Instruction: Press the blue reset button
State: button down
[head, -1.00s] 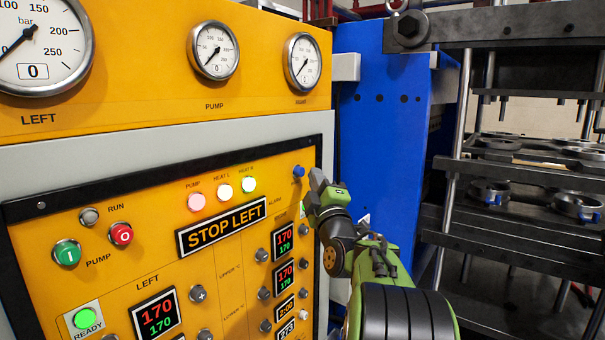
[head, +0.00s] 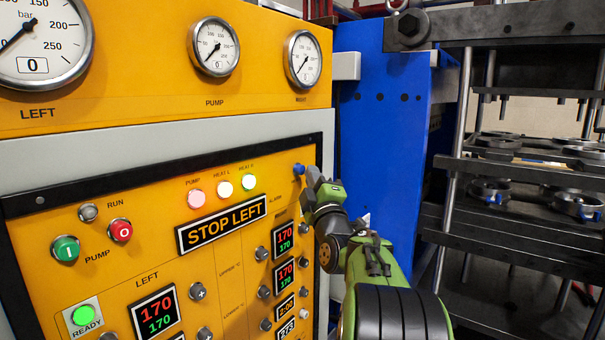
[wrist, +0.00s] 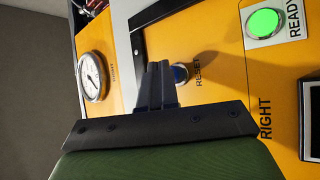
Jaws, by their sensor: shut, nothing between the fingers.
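The blue reset button (head: 299,169) sits at the upper right corner of the yellow control panel. In the wrist view the blue button (wrist: 181,73) shows beside the RESET label, partly covered by my fingers. My gripper (head: 310,174) is shut and empty, just right of the button in the head view. In the wrist view my gripper (wrist: 159,66) has its closed fingertips overlapping the button's left side. I cannot tell whether they touch it.
A red stop button (head: 120,230) and a green pump button (head: 65,249) are at the panel's left. The STOP LEFT display (head: 221,224) is lit. A blue press column (head: 380,140) stands right of the panel, with the press plates (head: 510,190) beyond.

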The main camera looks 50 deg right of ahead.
jog(key=shift+w, duration=0.85)
dwell(1.1)
jog(key=shift+s+b, duration=1.25)
jog(key=s+b, duration=0.2)
jog(key=s, duration=0.1)
jog(key=s+b, duration=0.2)
jog(key=shift+d, duration=0.3)
dwell(0.3)
